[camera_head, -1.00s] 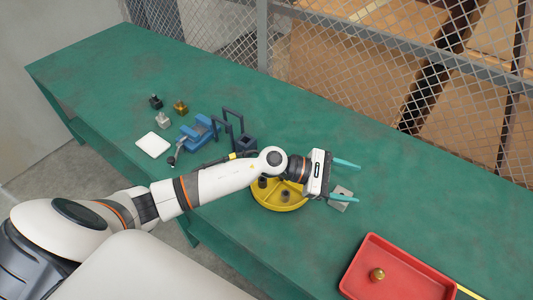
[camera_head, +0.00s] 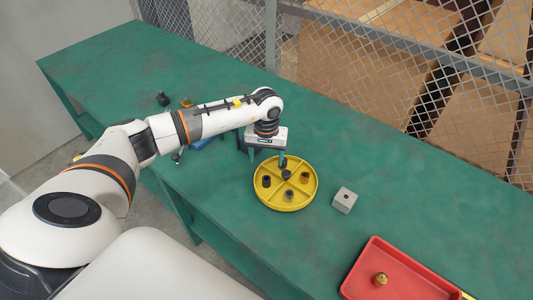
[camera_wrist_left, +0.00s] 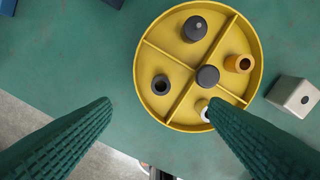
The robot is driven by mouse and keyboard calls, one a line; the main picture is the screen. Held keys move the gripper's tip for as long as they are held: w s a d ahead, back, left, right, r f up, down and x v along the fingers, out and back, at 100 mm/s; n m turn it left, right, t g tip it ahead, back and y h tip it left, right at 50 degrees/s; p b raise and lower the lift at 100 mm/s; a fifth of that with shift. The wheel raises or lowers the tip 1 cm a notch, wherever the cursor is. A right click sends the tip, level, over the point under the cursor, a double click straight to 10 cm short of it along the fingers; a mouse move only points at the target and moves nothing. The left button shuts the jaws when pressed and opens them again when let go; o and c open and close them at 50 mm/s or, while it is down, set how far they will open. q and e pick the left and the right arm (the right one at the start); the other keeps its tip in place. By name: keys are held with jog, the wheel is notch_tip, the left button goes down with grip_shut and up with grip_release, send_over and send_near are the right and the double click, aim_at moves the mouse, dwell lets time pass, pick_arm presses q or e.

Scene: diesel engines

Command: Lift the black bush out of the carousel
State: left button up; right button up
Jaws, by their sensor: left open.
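The yellow round carousel (camera_head: 259,198) stands on the green table and also fills the middle of the left wrist view (camera_wrist_left: 141,66). Its dividers meet at a dark central hub (camera_wrist_left: 207,76). The black bush (camera_head: 266,182), with an open bore, sits upright in the left compartment and shows in the wrist view (camera_wrist_left: 160,84). A brass bush (camera_wrist_left: 238,63), a pale grey bush (camera_wrist_left: 204,109) and a dark round piece (camera_wrist_left: 194,28) occupy other compartments. My left gripper (camera_head: 265,160) is open, pointing down and empty, above the carousel's left side. Its fingertips (camera_wrist_left: 160,104) are apart, with the black bush seen between and beyond them.
A grey metal block (camera_head: 345,200) with a hole stands right of the carousel. A red tray (camera_head: 385,248) holding a brass piece is at the front right. Blue equipment (camera_head: 203,143) is partly hidden behind my arm. Wire mesh (camera_head: 350,50) borders the table's back.

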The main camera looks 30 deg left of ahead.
pick_arm(q)
jog(key=b, duration=0.3)
send_over(266, 178)
notch_tip(266, 178, down, 6)
jog(key=shift+r, duration=0.1)
notch_tip(266, 178, down, 3)
jog(key=b, duration=0.3)
jog(key=shift+d, duration=0.1)
jog(key=shift+f, duration=0.2)
jog(key=shift+s+f+b, duration=0.1)
jog(key=shift+s+b, duration=0.05)
jog(key=shift+b, duration=0.4)
grip_shut()
